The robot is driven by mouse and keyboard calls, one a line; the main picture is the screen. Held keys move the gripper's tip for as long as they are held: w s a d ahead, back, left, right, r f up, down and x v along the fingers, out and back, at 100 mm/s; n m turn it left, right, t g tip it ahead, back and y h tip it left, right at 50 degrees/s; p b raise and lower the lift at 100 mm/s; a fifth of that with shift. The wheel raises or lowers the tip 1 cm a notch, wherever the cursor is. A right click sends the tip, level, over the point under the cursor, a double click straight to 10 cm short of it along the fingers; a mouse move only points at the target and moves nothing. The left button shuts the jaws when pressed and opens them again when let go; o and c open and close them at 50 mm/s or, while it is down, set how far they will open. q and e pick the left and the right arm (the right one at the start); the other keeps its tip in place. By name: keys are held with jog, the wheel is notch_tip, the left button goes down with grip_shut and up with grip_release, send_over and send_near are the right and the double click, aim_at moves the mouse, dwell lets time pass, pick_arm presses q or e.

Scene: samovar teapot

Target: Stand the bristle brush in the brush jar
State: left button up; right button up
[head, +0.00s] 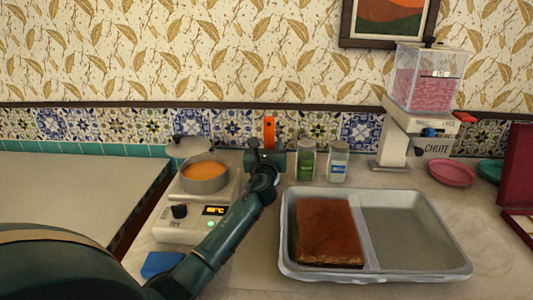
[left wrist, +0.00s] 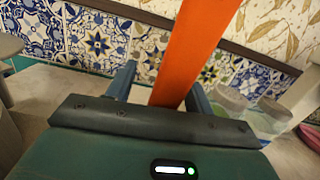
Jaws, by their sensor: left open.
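An orange strip with a small dark hole near its top (head: 269,130), apparently the bristle brush's handle, stands upright just behind my left gripper (head: 266,153). In the left wrist view the orange handle (left wrist: 183,50) rises between the two fingers of the left gripper (left wrist: 160,92). The fingers are apart, one on each side of it, and the jaws are open. The bristles and the handle's lower end are hidden by the gripper. I cannot make out the brush jar; it may be hidden behind the gripper. My right gripper is not in view.
Two lidded jars, one green inside (head: 306,162) and one with a blue label (head: 338,162), stand close right of the gripper. A scale-like appliance with an orange-filled pan (head: 205,178) is left. A two-part tray (head: 420,272) holds a brown slab. A pink-filled dispenser (head: 430,90) stands behind right.

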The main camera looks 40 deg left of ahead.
pick_arm(q)
jog(key=v, duration=1.2)
jog(key=shift+s+d+p, duration=0.2)
jog(key=shift+s+p, duration=0.15)
